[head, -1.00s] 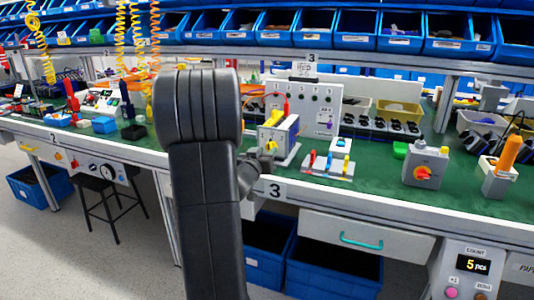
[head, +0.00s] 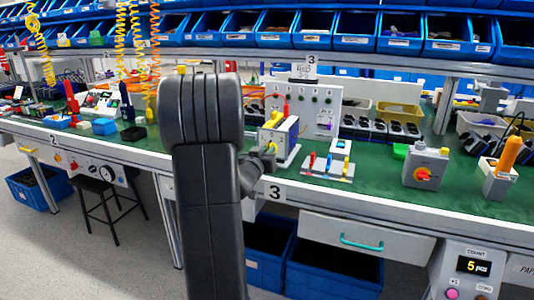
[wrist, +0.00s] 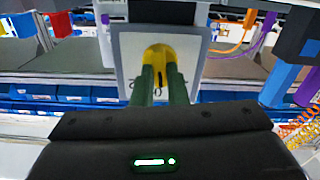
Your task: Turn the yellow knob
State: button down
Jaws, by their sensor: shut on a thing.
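The yellow knob (wrist: 158,55) sits on a pale square plate (wrist: 128,50) in the wrist view, with a dark slot mark on it. My gripper (wrist: 159,78) has its two green fingers closed on either side of the knob, touching it. In the head view the knob's box (head: 291,140) stands at the front edge of the green bench, with a yellow part (head: 272,119) on top. My gripper (head: 266,156) is at the box's front face there, partly hidden by my arm.
A red switch on a grey box (head: 424,172) and a box with an orange handle (head: 508,153) stand to the right on the green bench. A plate with coloured levers (head: 327,166) lies nearer. A grey panel (head: 322,105) stands behind.

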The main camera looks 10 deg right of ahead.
jog(key=m+b, duration=0.3)
jog(key=m, duration=0.3)
jog(key=shift+d+f, duration=0.1)
jog(key=shift+f, duration=0.05)
jog(key=shift+s+m+b, duration=0.1)
jog(key=shift+m+b, duration=1.05)
jog(key=shift+m, duration=1.05)
jog(key=c, duration=1.4)
grip_release()
jog(key=shift+c, duration=0.2)
jog(key=p+v, duration=0.2)
jog(key=v, duration=1.1)
jog(key=shift+s, duration=0.35)
